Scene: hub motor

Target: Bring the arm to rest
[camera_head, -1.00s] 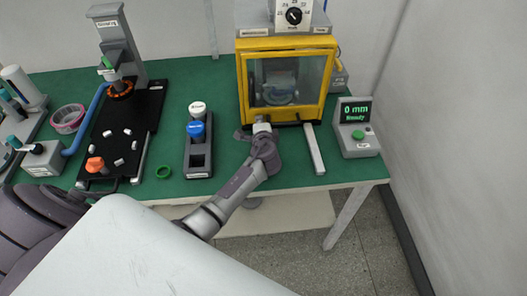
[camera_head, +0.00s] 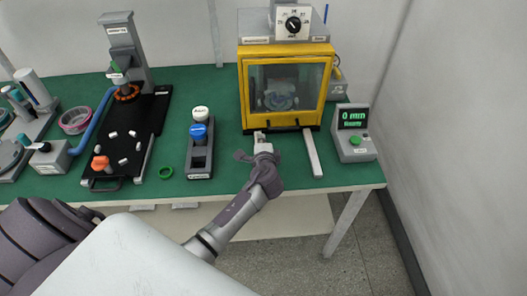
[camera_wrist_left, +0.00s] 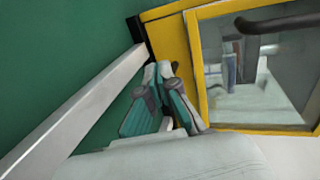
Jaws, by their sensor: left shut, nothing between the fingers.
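My left gripper (camera_head: 262,142) is shut and empty. It is just in front of the lower edge of the yellow-framed cabinet (camera_head: 244,95), over the front part of the green table (camera_head: 230,176). In the left wrist view its fingers (camera_wrist_left: 163,98) are together beside the cabinet's yellow frame (camera_wrist_left: 172,45). Whether they touch the frame is unclear. My left arm reaches up to the gripper from the lower left. My right gripper is not in view.
A silver bar (camera_head: 313,154) sticks out right of my gripper. A grey box with a green display (camera_head: 355,140) stands farther right. A dark rack (camera_head: 200,160) with white- and blue-topped parts stands left. A black board (camera_head: 135,130) lies beyond it.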

